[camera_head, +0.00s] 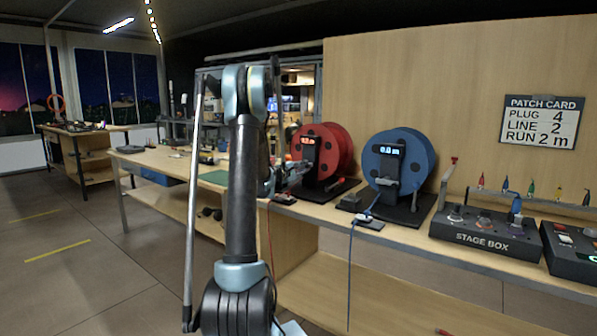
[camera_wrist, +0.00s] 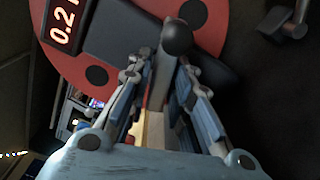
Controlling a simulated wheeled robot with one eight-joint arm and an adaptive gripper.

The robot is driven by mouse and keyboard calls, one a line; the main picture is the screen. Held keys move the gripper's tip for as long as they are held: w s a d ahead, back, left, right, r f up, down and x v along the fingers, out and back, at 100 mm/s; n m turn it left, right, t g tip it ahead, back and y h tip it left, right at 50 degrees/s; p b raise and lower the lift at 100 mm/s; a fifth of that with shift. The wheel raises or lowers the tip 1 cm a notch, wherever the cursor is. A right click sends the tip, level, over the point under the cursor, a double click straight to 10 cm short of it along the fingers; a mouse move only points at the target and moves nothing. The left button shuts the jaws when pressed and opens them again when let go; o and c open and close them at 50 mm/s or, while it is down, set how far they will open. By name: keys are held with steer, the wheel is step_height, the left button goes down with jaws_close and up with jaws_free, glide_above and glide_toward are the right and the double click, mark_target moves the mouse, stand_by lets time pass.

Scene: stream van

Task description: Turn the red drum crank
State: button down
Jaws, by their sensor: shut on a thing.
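The red cable drum (camera_head: 340,148) stands on the bench with a dark stand and a lit display on its front. In the wrist view the drum's red face (camera_wrist: 208,22) fills the top, and the display (camera_wrist: 62,20) reads about 0.2. My gripper (camera_wrist: 160,75) is in front of the drum, its fingers on both sides of the grey crank (camera_wrist: 158,88), which ends in a round dark knob (camera_wrist: 177,38). It is shut on the crank. In the head view my gripper (camera_head: 289,178) is at the drum's lower left, and the crank is hard to make out there.
A blue drum (camera_head: 408,160) stands just right of the red one. A stage box (camera_head: 485,235) and a row of coloured plugs are farther right. The patch card (camera_head: 540,122) reads plug 4, line 2, run 2 m. Red and blue cables hang over the bench's front edge.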

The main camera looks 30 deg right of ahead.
steer(key=shift+s+f+m, duration=0.1)
steer(key=shift+s+m, duration=0.05)
steer(key=shift+m, duration=1.05)
steer(key=c, duration=1.6)
jaws_free()
steer(key=shift+o, duration=0.2)
steer(key=shift+f, duration=0.15)
steer(key=v, duration=1.2)
steer(key=shift+w, duration=0.25)
